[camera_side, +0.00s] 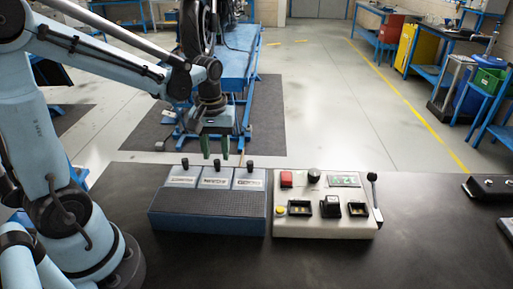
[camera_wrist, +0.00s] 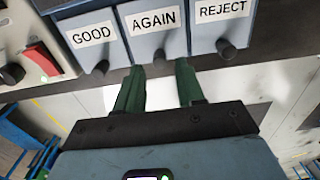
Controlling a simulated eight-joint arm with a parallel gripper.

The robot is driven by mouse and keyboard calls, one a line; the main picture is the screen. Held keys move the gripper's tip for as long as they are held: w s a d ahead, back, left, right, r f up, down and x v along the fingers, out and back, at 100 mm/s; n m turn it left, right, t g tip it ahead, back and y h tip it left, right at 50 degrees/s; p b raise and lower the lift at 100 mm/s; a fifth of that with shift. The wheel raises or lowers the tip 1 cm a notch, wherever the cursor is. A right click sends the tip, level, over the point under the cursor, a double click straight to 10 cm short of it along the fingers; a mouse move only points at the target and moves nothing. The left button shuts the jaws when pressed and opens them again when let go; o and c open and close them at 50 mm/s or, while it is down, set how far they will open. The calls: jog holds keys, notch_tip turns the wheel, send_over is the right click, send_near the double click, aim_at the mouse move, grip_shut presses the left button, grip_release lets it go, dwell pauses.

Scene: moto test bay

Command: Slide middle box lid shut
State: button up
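A blue box (camera_side: 165,214) with three pale lids in a row stands on the dark table. The middle lid (camera_side: 215,181) also shows in the wrist view, labelled AGAIN (camera_wrist: 155,22), between lids GOOD (camera_wrist: 94,36) and REJECT (camera_wrist: 222,13). Each lid has a dark knob; the middle knob (camera_side: 217,162) shows in the wrist view too (camera_wrist: 158,58). The three lids look level with each other, and I see no open gap. My gripper (camera_side: 215,152) is open and empty, its green fingers just above the middle knob. In the wrist view the fingertips (camera_wrist: 160,66) stand either side of it, apparently not touching.
A cream control box (camera_side: 325,228) with a red button (camera_side: 286,179), a knob, a display and a side lever (camera_side: 375,190) stands close to the right of the blue box. Dark parts (camera_side: 488,188) lie at the table's far right. The table front is clear.

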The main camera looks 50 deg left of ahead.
jog(key=shift+r, duration=2.5)
jog(key=s+d+m+t, duration=0.3)
jog(key=d+m+t, duration=0.4)
jog(key=m, duration=0.2)
jog(key=shift+s+r, duration=0.25)
jog(key=shift+r, duration=0.05)
